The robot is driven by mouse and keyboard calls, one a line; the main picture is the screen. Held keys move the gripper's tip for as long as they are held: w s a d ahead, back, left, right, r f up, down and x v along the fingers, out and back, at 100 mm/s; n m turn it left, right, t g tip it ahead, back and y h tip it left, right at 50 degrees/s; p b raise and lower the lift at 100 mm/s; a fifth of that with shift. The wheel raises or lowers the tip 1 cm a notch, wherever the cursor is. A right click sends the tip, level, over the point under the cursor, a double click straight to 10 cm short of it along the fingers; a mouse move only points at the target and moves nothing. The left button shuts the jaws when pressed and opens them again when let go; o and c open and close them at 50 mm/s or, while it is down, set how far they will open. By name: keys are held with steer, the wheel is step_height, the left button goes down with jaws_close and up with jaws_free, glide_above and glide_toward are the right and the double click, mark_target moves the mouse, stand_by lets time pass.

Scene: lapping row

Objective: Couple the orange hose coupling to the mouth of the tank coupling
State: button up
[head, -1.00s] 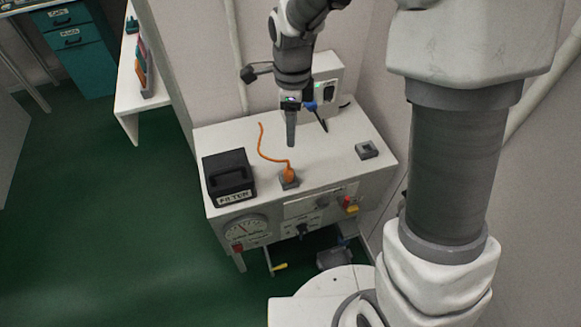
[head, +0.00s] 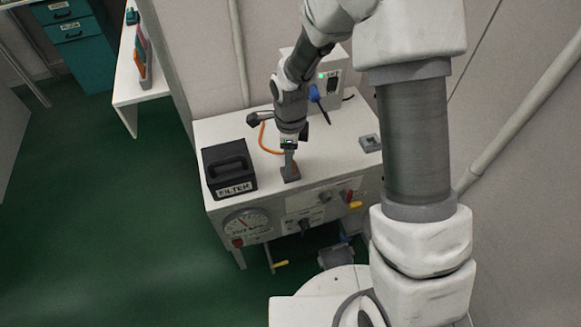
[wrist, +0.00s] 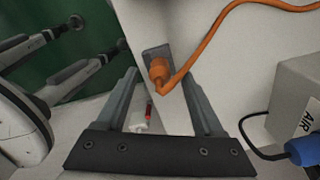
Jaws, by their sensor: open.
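The orange hose coupling (wrist: 158,70) stands on a small grey block near the bench's front edge; in the head view my gripper hides it. Its orange hose (wrist: 205,42) curves up and right in the wrist view and shows behind my wrist in the head view (head: 263,136). My gripper (wrist: 161,78) is open, pointing down over the coupling. In the wrist view the coupling appears between the fingertips; I cannot tell whether they touch it. A grey square fitting (head: 370,143) sits at the bench's right. I cannot tell whether this is the tank coupling.
The black FILTER box (head: 229,170) stands on the white bench (head: 220,131) left of my gripper. A white box with a blue plug (head: 314,93) stands behind. The front panel has a gauge (head: 246,222) and knobs. Bench top between gripper and grey fitting is clear.

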steer(key=shift+f, duration=0.8)
jaws_close()
steer(key=shift+r, duration=0.15)
